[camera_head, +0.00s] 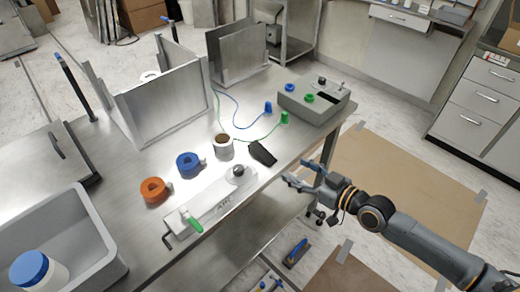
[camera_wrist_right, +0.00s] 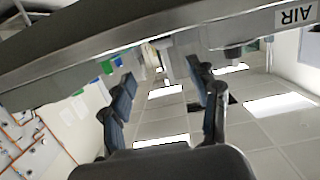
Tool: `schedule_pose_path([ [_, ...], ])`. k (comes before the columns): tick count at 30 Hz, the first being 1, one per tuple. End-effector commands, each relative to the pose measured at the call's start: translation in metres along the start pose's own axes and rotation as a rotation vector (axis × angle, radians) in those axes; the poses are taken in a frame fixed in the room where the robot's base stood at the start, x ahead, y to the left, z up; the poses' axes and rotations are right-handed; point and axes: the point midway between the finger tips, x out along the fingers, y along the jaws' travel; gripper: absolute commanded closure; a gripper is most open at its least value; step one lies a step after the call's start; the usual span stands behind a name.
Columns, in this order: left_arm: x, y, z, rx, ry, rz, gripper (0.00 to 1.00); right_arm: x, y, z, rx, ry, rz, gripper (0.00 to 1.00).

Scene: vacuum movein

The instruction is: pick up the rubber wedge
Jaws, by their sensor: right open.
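The rubber wedge looks to be the small black block (camera_head: 263,153) lying on the steel table, near its front right edge. My right gripper (camera_head: 298,172) is open and empty, to the right of the black block and apart from it, off the table's edge. In the right wrist view its two fingers (camera_wrist_right: 166,85) are spread with nothing between them, under the table-side part with the AIR label. I cannot make out the black block in that view. My left gripper is not in view.
A grey box (camera_head: 314,103) with cables stands behind.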

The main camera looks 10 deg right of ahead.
Motion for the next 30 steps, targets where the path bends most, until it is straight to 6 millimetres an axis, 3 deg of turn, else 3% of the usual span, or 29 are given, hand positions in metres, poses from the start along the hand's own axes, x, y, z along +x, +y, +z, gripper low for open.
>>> schedule_pose_path([
  [3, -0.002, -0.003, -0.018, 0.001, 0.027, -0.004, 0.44, 0.009, -0.005, -0.011, 0.001, 0.016, -0.015, 0.40],
  [7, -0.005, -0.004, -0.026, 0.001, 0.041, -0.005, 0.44, 0.034, -0.006, -0.013, 0.002, 0.018, -0.016, 0.40],
  [13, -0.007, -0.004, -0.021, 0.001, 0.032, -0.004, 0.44, 0.070, -0.006, -0.011, 0.001, 0.016, -0.015, 0.40],
  [20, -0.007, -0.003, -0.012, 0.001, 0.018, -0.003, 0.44, 0.088, -0.006, -0.010, 0.000, 0.013, -0.015, 0.40],
  [30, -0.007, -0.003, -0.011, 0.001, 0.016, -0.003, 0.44, 0.133, -0.005, -0.006, -0.001, 0.014, -0.015, 0.40],
])
